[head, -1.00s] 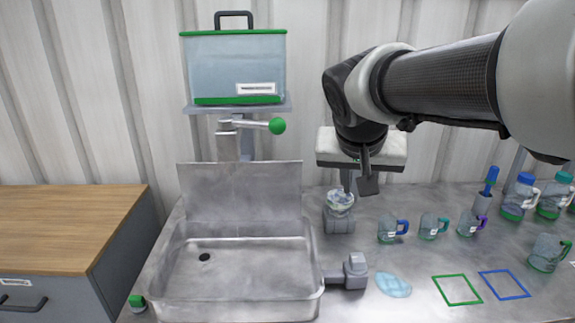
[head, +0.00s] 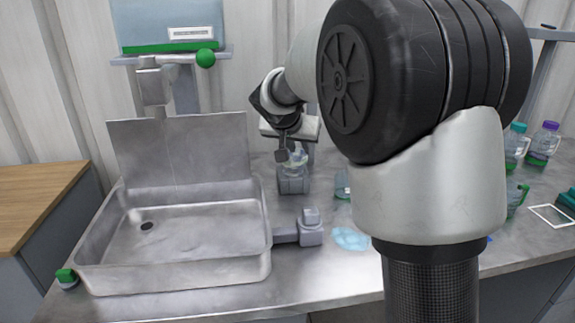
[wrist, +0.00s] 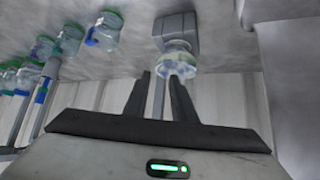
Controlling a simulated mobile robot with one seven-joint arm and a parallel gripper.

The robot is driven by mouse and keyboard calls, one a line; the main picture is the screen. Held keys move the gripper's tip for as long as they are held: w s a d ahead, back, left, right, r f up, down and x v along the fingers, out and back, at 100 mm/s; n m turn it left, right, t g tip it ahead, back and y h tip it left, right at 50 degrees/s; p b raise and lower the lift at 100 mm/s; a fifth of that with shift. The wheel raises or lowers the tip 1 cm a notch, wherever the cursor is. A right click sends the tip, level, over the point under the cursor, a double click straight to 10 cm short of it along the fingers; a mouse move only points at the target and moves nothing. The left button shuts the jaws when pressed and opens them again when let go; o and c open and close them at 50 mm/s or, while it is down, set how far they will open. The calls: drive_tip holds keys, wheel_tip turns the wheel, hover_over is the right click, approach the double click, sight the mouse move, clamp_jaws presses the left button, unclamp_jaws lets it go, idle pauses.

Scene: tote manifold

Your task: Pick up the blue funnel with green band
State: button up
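A clear, pale-blue rounded piece with a greenish band, which looks like the blue funnel (head: 296,158), sits on a small grey stand (head: 293,184) to the right of the sink. In the wrist view the funnel (wrist: 178,60) shows just past my fingertips, with the grey stand (wrist: 177,25) beyond it. My gripper (wrist: 160,76) is open, its two dark fingers apart with nothing between them. In the head view my gripper (head: 282,154) is beside the funnel and partly covers it. I cannot tell whether a finger touches it.
A metal sink (head: 170,255) stands left of the stand. A grey block (head: 310,228) sits at its right side. A blue patch (head: 350,238) lies on the counter. Bottles (head: 545,140) stand at the right. Several mugs (wrist: 72,40) show in the wrist view. My arm hides much of the counter.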

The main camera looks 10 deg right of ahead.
sight(304, 154)
drive_tip(key=x, duration=0.6)
drive_tip(key=shift+w+d+f+b, duration=0.15)
drive_tip(key=shift+d+b, duration=0.05)
drive_tip(key=shift+b, duration=0.2)
clamp_jaws()
